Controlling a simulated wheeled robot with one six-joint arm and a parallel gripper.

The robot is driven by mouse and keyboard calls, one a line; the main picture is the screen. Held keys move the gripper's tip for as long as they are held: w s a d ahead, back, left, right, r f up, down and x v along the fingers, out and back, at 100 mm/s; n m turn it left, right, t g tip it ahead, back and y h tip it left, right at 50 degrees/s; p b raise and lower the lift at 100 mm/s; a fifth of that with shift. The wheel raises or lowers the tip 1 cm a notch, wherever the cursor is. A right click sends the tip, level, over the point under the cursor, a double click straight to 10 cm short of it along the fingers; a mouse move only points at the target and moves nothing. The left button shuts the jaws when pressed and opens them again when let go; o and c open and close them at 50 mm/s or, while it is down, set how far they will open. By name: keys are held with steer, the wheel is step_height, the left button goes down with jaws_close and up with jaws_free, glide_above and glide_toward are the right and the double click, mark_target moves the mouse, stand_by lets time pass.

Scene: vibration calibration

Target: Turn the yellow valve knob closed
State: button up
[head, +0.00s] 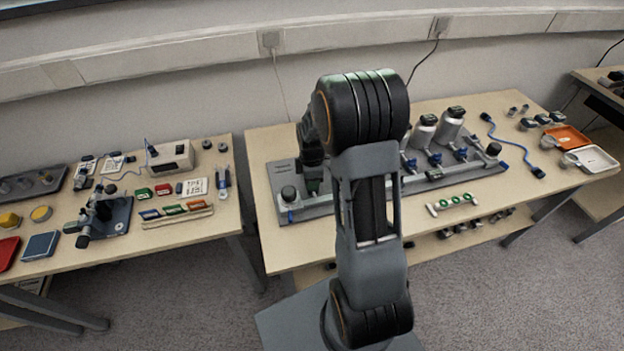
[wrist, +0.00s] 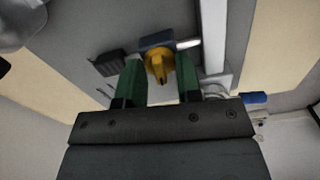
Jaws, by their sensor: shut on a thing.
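The yellow valve knob (wrist: 159,64) shows in the wrist view, mounted on a blue valve body (wrist: 156,40) with a silver pipe stub at its right. Its ridged handle points toward my gripper. My gripper (wrist: 160,76) has two green fingers, one on each side of the knob, and is shut on it. In the head view my arm covers the yellow knob, and only a dark part of my gripper end shows left of the arm, low over the grey rig plate (head: 433,183).
The rig carries several blue-handled valves (head: 434,158) and two grey cylinders (head: 451,124) to the right of my arm. An orange tray (head: 567,138) is at the far right. A second table (head: 222,238) stands left.

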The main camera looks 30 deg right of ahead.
steer(key=shift+n, duration=0.6)
stand_by(0.3)
steer(key=o, duration=0.9)
steer(key=shift+o, duration=0.2)
step_height(320, 180, up, 14)
steer(key=shift+p, duration=0.45)
steer(key=shift+d+f, duration=0.1)
